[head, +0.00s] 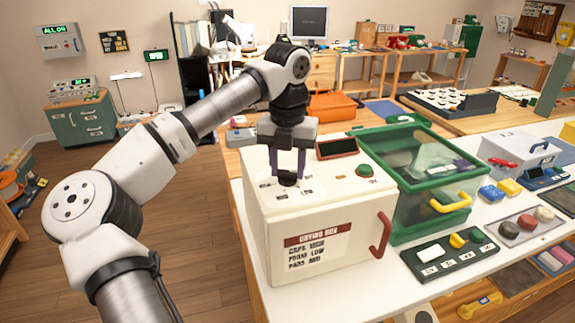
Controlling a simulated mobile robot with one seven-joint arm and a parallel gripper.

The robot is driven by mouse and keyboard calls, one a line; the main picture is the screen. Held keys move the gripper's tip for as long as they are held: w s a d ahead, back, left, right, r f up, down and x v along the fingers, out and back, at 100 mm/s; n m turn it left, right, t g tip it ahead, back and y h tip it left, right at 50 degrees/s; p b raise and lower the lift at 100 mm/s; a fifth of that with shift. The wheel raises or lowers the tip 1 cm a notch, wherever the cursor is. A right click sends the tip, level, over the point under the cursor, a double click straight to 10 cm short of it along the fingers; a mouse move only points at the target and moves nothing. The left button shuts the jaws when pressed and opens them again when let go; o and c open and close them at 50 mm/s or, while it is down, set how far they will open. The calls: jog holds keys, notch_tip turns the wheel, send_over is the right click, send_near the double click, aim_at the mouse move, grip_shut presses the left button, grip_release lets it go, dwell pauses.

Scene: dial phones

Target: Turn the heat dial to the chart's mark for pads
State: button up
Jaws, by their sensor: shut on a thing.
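A cream drying box (262,230) stands at the left end of the white table. Its heat dial, a small dark knob (288,179), is on top near the left, with small marks around it that are too small to read. My gripper (288,172) points down from above, its two fingers shut on the knob. The fingers partly hide the knob, and I cannot tell which mark it points to. The chart (318,252) on the box front has a red "DRYING BOX" heading and appears to read caps high, foam low, pads med.
On the box top are a dark display (337,148) and a green button (365,171); a red handle (381,236) is on its front. A green-framed clear case (432,172) with a yellow handle stands close at right. A dark button panel (449,254) lies in front.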

jog(key=m, duration=0.4)
jog(key=shift+m, duration=0.3)
jog(key=m, duration=0.4)
jog(key=shift+r+m+p, duration=0.1)
jog(key=shift+m+p, duration=0.2)
jog(key=shift+p, duration=0.05)
jog(key=m, duration=0.4)
jog(key=shift+m, duration=0.3)
jog(key=shift+m+p, duration=0.45)
jog(key=shift+m, duration=1.65)
jog(key=o, duration=1)
